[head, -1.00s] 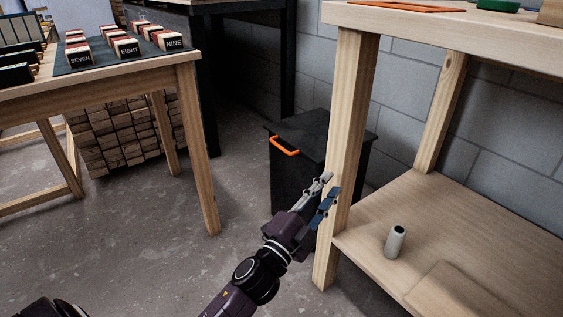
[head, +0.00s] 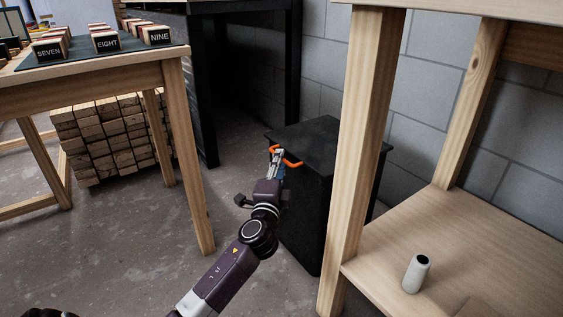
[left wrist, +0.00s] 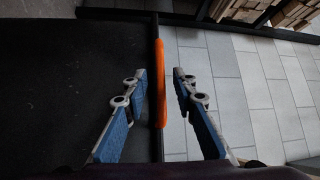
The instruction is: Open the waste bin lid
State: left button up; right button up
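The waste bin (head: 305,225) is a black box on the floor beside the shelf leg. Its flat black lid (head: 318,138) is down. An orange handle (head: 291,162) sticks out from the lid's front edge. My left gripper (head: 278,158) is at the handle, and its fingertips partly hide it. In the left wrist view my left gripper (left wrist: 159,74) is open, with one finger on each side of the orange handle (left wrist: 160,85). Gaps show between the fingers and the handle. The black lid (left wrist: 70,80) fills the left of that view. My right gripper is not in view.
A wooden shelf unit (head: 357,150) stands close right of the bin, with a pale cylinder (head: 416,273) on its lower board. A wooden table (head: 120,80) with labelled blocks is at the left. Stacked battens (head: 115,140) lie behind it. The floor between is clear.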

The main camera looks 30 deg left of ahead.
pick_arm(q)
jog(key=shift+x, duration=1.1)
grip_shut()
